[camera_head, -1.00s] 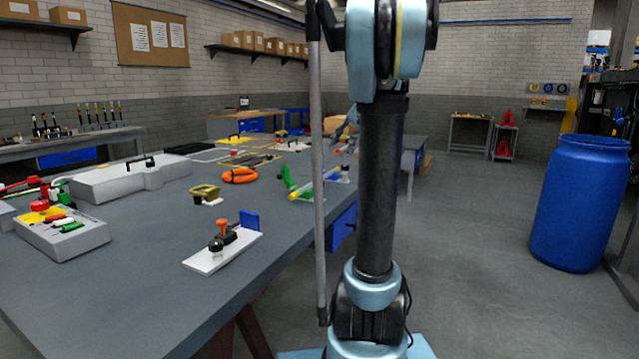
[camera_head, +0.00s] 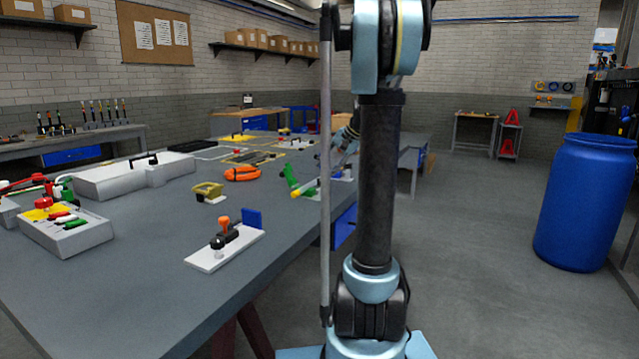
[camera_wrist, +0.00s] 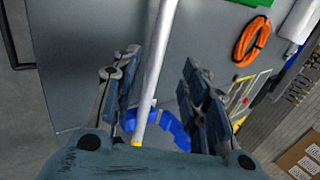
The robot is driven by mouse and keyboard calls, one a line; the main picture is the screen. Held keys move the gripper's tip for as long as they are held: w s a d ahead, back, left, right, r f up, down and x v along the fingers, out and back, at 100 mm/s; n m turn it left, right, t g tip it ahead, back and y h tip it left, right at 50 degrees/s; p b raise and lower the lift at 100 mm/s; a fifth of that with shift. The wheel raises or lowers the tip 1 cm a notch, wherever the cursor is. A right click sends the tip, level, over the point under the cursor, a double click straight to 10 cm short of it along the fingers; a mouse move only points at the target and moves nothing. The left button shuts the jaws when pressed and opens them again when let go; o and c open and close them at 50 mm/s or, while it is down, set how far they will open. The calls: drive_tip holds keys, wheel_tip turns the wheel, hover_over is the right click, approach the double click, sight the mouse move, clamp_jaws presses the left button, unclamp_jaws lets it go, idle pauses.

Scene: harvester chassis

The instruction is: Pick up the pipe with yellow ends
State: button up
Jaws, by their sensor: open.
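A pale pipe with a yellow end (camera_wrist: 152,85) runs between the fingers of my open gripper (camera_wrist: 160,60) in the wrist view. Its yellow end shows low in that view, near my palm; its other end is out of frame. I cannot tell whether the fingers touch it. In the head view the pipe's yellow end (camera_head: 297,194) shows near the right edge of the workbench. My gripper (camera_head: 346,140) is close above that area there, partly hidden by my own arm.
A blue holder (camera_wrist: 171,127) shows below the pipe in the wrist view. An orange cable coil (camera_head: 242,174), a green part (camera_head: 290,176) and a yellow piece (camera_head: 207,190) lie nearby on the workbench (camera_head: 150,270). A blue barrel (camera_head: 585,205) stands on the floor at right.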

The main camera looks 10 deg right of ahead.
drive_tip(key=shift+d+x, duration=0.2)
drive_tip(key=shift+x, duration=1.15)
drive_tip(key=shift+d+x, duration=0.15)
drive_tip(key=shift+x, duration=1.15)
drive_tip(key=shift+w+f, duration=0.15)
clamp_jaws()
